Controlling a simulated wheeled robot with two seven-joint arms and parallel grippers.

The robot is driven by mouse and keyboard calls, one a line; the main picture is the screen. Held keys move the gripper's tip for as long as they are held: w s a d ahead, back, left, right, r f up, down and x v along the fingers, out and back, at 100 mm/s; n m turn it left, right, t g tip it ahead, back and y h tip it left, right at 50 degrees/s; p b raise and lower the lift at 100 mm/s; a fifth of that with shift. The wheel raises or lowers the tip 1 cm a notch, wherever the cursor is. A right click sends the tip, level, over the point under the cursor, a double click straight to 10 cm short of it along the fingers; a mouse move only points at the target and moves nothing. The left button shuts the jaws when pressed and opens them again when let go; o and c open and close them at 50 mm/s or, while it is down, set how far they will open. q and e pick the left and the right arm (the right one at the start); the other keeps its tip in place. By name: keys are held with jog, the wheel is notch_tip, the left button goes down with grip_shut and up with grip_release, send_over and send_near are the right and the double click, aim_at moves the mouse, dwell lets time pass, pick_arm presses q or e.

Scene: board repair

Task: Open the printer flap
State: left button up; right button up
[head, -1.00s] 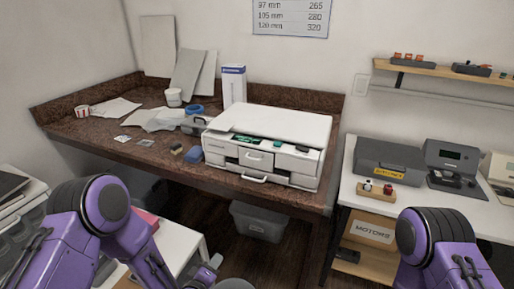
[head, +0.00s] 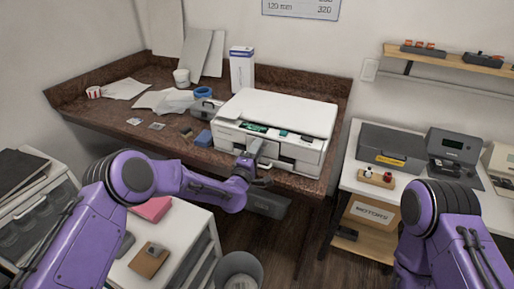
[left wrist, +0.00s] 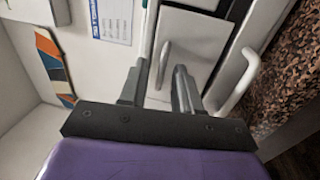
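The white printer (head: 290,108) stands on the brown counter, with its lid down and front panels closed. It also shows close up in the left wrist view (left wrist: 105,60). My left gripper (head: 258,148) is at the printer's front and covers the flap handle in the head view. In the left wrist view the gripper (left wrist: 160,88) is open, with its two fingers spaced on either side of the small flap handle (left wrist: 163,64). Contact cannot be told. The closed flap (left wrist: 200,42) lies beyond the fingers. A second, larger handle (left wrist: 242,80) is to the right. My right gripper is out of view.
A blue block (head: 204,138) sits left of the printer, near a dark case (head: 206,108) and a blue tape roll (head: 202,92). A bin (head: 240,270) and a white cabinet (head: 185,235) stand below. A side table (head: 350,165) stands right.

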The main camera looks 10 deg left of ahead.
pick_arm(q)
grip_shut()
dwell(1.5)
